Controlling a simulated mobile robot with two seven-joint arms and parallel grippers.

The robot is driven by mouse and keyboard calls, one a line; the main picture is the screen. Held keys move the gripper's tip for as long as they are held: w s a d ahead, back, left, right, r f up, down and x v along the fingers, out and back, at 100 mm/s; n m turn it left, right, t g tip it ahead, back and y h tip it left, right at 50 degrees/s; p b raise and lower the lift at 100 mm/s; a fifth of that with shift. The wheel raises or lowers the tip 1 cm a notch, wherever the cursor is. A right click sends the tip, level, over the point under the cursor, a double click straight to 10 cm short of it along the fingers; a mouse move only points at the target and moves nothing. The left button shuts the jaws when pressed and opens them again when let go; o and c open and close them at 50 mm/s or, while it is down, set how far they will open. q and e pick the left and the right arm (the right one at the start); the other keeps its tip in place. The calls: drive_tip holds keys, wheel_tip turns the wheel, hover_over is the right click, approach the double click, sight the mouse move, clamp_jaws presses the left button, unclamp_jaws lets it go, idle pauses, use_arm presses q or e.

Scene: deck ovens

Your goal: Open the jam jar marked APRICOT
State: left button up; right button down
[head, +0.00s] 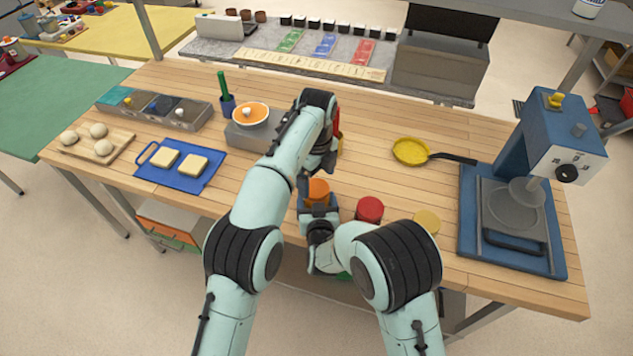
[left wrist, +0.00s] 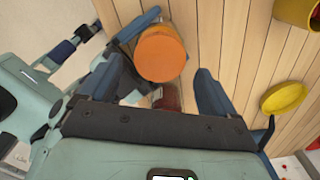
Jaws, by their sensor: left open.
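A jar with an orange lid (head: 318,190) stands near the table's front edge; its lid also shows in the left wrist view (left wrist: 160,53). I see no readable label on it. My left gripper (head: 318,172) is open above and beside the orange lid; its fingers show apart in the left wrist view (left wrist: 155,92). My right gripper (head: 319,207) comes from the front edge, low at this jar, its fingers on either side of it. Whether they grip the jar is unclear. A red-lidded jar (head: 369,209) and a tan-lidded jar (head: 427,221) stand to its right.
A yellow pan (head: 410,151) lies behind the jars. A blue press (head: 545,170) stands at the right. A scale with an orange bowl (head: 251,114), a blue board (head: 180,166) and a dough board (head: 97,146) are at the left. A yellow container (left wrist: 299,12) is partly hidden by my left arm in the head view.

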sight(316, 200)
use_arm(q)
drive_tip(key=shift+f, duration=1.4)
drive_tip(key=c, duration=1.1)
drive_tip(key=o, duration=1.2)
drive_tip(key=shift+c, duration=0.2)
drive_tip(key=shift+r, duration=0.1)
drive_tip(key=shift+w+r, duration=0.15)
drive_tip(key=shift+r, duration=3.25)
drive_tip(key=shift+c, duration=0.3)
drive_tip(key=shift+r, duration=0.45)
drive_tip(key=shift+f, duration=3.95)
